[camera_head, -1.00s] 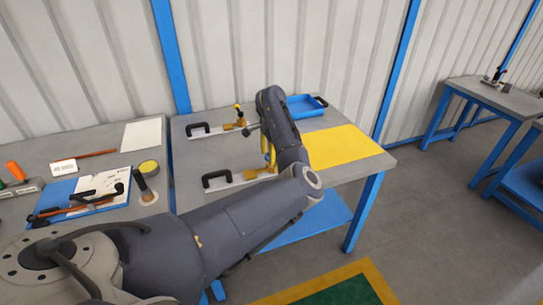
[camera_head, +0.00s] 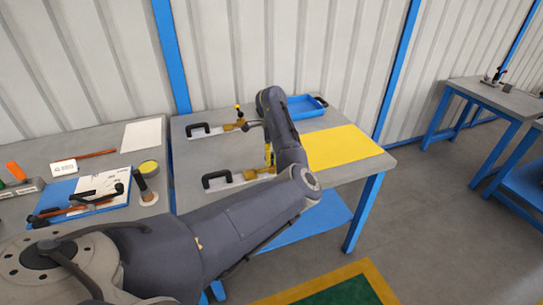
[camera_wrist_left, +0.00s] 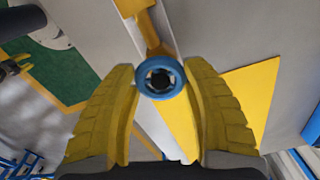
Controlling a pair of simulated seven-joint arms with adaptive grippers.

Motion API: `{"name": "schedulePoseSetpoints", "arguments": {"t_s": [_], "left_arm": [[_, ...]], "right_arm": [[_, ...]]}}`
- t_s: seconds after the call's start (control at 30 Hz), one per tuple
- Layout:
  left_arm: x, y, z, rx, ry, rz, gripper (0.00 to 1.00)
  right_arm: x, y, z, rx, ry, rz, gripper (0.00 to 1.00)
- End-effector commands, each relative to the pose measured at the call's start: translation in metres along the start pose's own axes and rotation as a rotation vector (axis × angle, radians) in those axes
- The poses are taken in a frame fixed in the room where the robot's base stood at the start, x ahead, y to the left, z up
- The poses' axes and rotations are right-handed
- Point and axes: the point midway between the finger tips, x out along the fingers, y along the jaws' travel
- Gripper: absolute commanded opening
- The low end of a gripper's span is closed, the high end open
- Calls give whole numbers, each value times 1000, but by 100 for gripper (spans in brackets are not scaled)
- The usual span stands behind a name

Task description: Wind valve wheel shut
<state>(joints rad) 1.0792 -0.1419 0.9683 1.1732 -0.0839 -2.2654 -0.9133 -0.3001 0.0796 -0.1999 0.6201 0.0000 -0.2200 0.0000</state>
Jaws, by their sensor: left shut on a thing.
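A small blue valve wheel (camera_wrist_left: 160,77) with a dark centre shows in the left wrist view, at the end of a brass-yellow valve body (camera_wrist_left: 148,30). My left gripper (camera_wrist_left: 162,84) has its yellow fingers on either side of the wheel and is shut on it. In the head view the gripper (camera_head: 268,154) is mostly hidden behind my arm, just above the near valve body (camera_head: 258,172). That valve is on a white plate with a black handle (camera_head: 217,178). My right gripper is out of view.
A second plate with a black handle (camera_head: 198,129) and brass valve (camera_head: 235,125) lies further back. A blue tray (camera_head: 305,107) and a yellow mat (camera_head: 343,147) are on the same table. A cluttered bench (camera_head: 90,150) stands at the left.

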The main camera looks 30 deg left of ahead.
Motion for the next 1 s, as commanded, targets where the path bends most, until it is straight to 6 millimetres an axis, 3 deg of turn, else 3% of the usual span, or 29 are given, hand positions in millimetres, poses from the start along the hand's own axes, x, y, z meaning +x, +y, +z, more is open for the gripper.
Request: {"name": "schedulePoseSetpoints", "arguments": {"t_s": [0.17, 0.2, 0.4, 0.77, 1.0], "left_arm": [[2, 1, 3, -4, -5, 4, 20], [2, 1, 3, -4, -5, 4, 52], [1, 0, 2, -4, -3, 2, 75], [-5, -1, 1, -4, -1, -1, 76], [-40, -1, 0, -4, 1, -3, 76]], "right_arm": [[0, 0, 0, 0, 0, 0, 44], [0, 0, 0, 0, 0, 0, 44], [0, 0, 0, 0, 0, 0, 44], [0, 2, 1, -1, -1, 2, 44], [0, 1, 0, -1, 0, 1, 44]]}}
